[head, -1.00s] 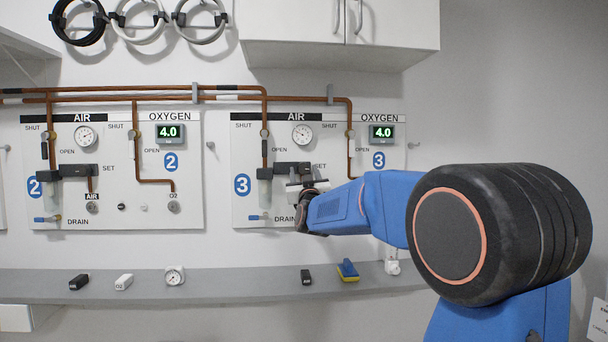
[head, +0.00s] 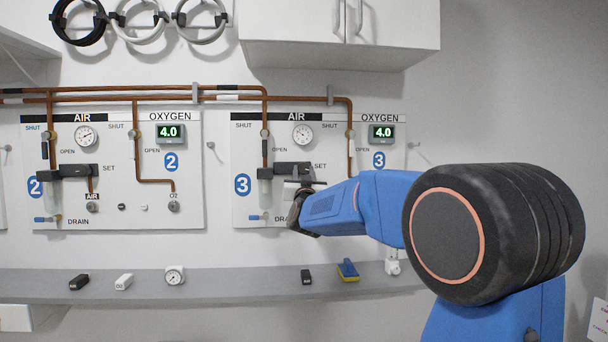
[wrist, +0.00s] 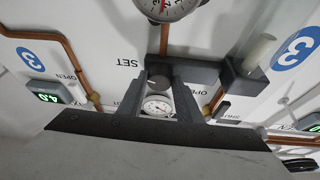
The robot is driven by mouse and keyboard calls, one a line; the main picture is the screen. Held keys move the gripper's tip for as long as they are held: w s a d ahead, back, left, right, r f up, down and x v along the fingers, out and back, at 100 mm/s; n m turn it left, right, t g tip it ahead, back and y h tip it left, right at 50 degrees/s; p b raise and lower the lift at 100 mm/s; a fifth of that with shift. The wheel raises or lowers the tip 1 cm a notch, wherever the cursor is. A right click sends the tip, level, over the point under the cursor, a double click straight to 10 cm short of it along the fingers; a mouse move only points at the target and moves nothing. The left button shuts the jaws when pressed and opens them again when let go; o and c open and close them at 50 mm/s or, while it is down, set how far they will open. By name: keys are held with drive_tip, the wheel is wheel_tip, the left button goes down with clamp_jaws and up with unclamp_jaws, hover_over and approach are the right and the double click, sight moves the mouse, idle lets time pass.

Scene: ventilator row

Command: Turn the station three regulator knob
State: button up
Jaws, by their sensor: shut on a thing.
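The station three board (head: 243,212) carries a dark regulator block (head: 283,168) beside a clear bowl (head: 265,195). My gripper (head: 303,186) is just below the block's right part, and the arm hides the area beneath. In the wrist view, the picture is turned over, and the regulator block (wrist: 202,73) runs behind the fingers. A grey round regulator knob (wrist: 158,83) sits between the two fingers, and my gripper (wrist: 160,76) is shut on it. The word SET stands beside it. How far the knob is turned cannot be told.
A station three dial gauge (head: 302,135) and a green 4.0 display (head: 382,134) are above. A grey shelf (head: 230,288) below holds small items. Copper pipes (head: 150,89) run along the wall.

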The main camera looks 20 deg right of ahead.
drive_tip(key=m+h, duration=0.1)
drive_tip(key=m, duration=0.1)
drive_tip(key=m+g+h, duration=0.1)
drive_tip(key=m, duration=0.1)
drive_tip(key=m+g, duration=0.1)
drive_tip(key=m, duration=0.1)
drive_tip(key=shift+a+r+h, duration=0.1)
drive_tip(key=shift+a+h, duration=0.15)
drive_tip(key=shift+h, duration=0.15)
drive_tip(key=m+g, duration=0.1)
drive_tip(key=m, duration=0.2)
drive_tip(key=m+g+h, duration=0.1)
drive_tip(key=m, duration=0.2)
drive_tip(key=shift+w+a+r+g, duration=0.1)
drive_tip(key=shift+r+g, duration=0.05)
drive_tip(key=shift+g, duration=0.15)
drive_tip(key=m+g, duration=0.1)
drive_tip(key=m, duration=0.4)
drive_tip(key=shift+r+g, duration=0.2)
drive_tip(key=shift+g, duration=0.2)
drive_tip(key=shift+r+m+g+y, duration=0.1)
drive_tip(key=shift+m+g+y, duration=0.2)
drive_tip(key=shift+m, duration=0.75)
drive_tip(key=shift+r+m+g+y, duration=0.15)
drive_tip(key=shift+m+g, duration=0.25)
drive_tip(key=shift+m, duration=0.65)
drive_tip(key=shift+f, duration=0.1)
drive_tip(key=o, duration=1)
drive_tip(key=shift+o, duration=0.2)
